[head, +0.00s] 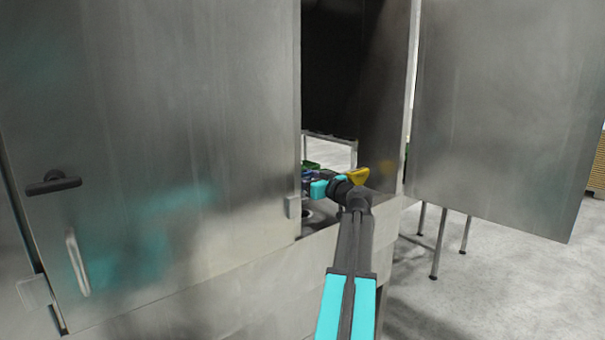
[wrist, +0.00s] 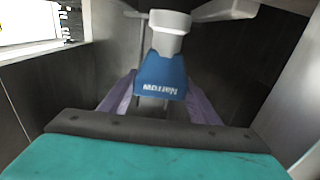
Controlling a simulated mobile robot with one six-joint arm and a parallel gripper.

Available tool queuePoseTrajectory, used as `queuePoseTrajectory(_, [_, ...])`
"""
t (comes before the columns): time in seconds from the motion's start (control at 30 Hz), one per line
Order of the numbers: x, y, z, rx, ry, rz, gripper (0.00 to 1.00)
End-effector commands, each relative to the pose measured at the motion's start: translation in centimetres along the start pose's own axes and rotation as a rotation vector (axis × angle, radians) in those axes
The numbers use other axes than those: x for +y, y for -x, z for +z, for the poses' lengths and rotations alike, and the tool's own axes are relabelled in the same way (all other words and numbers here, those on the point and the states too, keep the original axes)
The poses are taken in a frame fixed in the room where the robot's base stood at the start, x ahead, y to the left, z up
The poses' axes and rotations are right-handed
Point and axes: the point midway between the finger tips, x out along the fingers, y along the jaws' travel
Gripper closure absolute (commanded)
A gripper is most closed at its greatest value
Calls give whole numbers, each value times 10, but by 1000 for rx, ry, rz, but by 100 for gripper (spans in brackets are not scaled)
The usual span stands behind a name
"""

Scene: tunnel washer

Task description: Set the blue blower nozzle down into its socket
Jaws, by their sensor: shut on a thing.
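The blue blower nozzle (wrist: 162,78) is between the two purple fingers of my gripper (wrist: 158,98) in the wrist view. My gripper is shut on it. In the head view my gripper (head: 308,183) reaches into the washer opening, partly hidden by the metal panel's edge. I cannot make out the socket for certain in either view.
A closed steel panel (head: 150,120) stands left of the opening. An open steel door (head: 495,110) stands to the right. White bars (wrist: 225,10) cross the top of the wrist view, close to the nozzle. Dark chamber walls (wrist: 245,70) flank it. Bare floor lies at the right.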

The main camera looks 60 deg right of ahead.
Motion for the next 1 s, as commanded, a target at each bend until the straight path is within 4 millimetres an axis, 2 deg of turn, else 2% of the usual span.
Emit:
queuePoseTrajectory(0.63, [1,1,24,0,0,2,71])
queuePoseTrajectory(1.0, [1,1,27,2,0,2,71])
